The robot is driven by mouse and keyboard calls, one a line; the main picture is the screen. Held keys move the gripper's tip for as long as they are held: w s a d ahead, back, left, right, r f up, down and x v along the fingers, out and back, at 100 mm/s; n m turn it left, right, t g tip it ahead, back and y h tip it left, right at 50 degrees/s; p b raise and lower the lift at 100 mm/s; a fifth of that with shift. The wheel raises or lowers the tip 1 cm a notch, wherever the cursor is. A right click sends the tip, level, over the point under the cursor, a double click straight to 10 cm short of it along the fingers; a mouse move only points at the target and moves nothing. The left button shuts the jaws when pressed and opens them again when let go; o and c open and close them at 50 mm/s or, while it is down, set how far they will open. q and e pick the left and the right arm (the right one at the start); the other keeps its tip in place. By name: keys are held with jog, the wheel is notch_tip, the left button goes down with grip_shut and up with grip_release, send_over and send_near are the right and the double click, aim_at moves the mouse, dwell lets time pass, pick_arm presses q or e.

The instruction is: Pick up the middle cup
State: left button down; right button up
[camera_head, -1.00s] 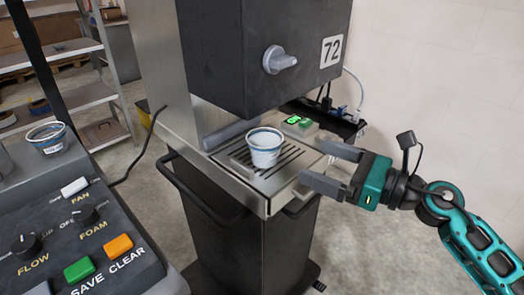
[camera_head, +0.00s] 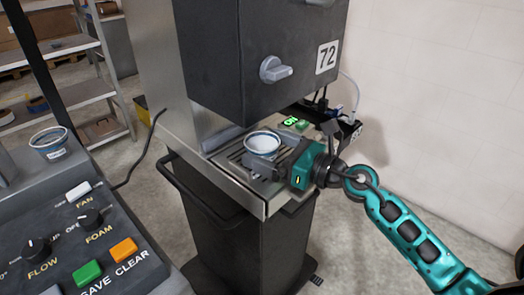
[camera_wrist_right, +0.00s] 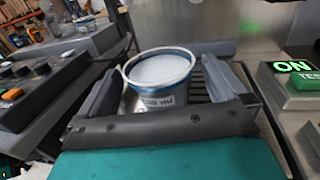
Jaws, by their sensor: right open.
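The middle cup (camera_head: 262,143) is white with a blue band near its rim and stands on the slatted drip tray of the dispenser marked 72. In the right wrist view the cup (camera_wrist_right: 158,88) stands upright between the two grey fingers. My right gripper (camera_head: 262,160) reaches in from the right, low at the tray, with a finger in front of the cup's lower part. In the wrist view the right gripper (camera_wrist_right: 165,95) is open, with a finger on each side of the cup and some gap at the right finger. My left gripper is not in view.
Another cup (camera_head: 49,141) stands on the grey console at left, which has knobs and green and orange buttons (camera_head: 124,249). The dark dispenser head (camera_head: 262,60) with a grey knob (camera_head: 275,69) overhangs the tray. A lit green ON switch (camera_wrist_right: 294,67) is right of the tray.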

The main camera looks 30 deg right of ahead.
jog(key=shift+w, duration=0.1)
jog(key=c, duration=1.1)
jog(key=shift+c, duration=0.2)
jog(key=shift+r, duration=0.1)
